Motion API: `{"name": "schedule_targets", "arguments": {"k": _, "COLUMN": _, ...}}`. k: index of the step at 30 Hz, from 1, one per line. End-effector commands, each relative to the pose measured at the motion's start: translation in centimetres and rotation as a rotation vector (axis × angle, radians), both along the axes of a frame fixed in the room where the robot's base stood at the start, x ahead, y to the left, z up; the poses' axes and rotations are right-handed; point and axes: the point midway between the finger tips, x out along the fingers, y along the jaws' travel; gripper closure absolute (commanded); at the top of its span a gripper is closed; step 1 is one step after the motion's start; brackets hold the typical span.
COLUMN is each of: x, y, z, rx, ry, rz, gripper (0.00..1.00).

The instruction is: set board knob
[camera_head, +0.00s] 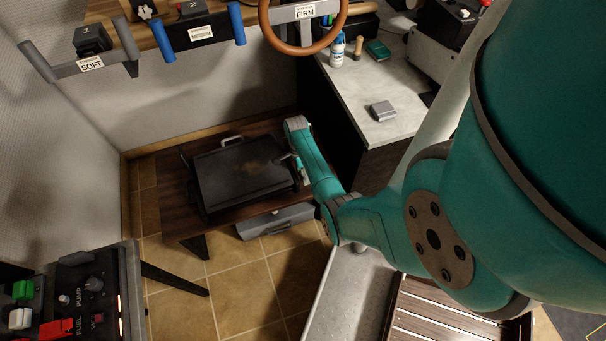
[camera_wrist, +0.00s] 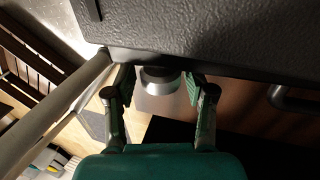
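A dark, textured box-like board (camera_head: 243,172) lies on a low wooden table (camera_head: 180,215) in the head view. My arm reaches down to its right side, and my gripper (camera_head: 292,160) is small and partly hidden there. In the wrist view the board's dark edge (camera_wrist: 220,40) crosses the top. A round knob (camera_wrist: 160,80) with a silvery rim and dark side sticks out below that edge. My gripper (camera_wrist: 158,88) is open, with one finger on each side of the knob. Gaps seem to show between fingers and knob; contact is not clear.
A grey counter (camera_head: 365,100) with a small metal box (camera_head: 382,110) stands to the right. A grey case (camera_head: 275,222) lies under the table. A switch panel (camera_head: 75,290) is at lower left. A wheel (camera_head: 303,45) marked FIRM hangs above.

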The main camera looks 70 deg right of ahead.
Motion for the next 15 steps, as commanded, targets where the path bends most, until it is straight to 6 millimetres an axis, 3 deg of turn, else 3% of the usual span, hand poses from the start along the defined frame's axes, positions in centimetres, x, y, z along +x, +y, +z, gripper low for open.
{"name": "schedule_targets", "arguments": {"k": 10, "x": 0.1, "y": -0.1, "z": 0.2, "rx": -0.001, "ry": -0.001, "rz": 0.0, "gripper": 0.35}}
{"name": "schedule_targets", "arguments": {"k": 15, "x": 0.4, "y": -0.5, "z": 1.7, "rx": -0.004, "ry": -0.003, "rz": 0.0, "gripper": 0.35}}
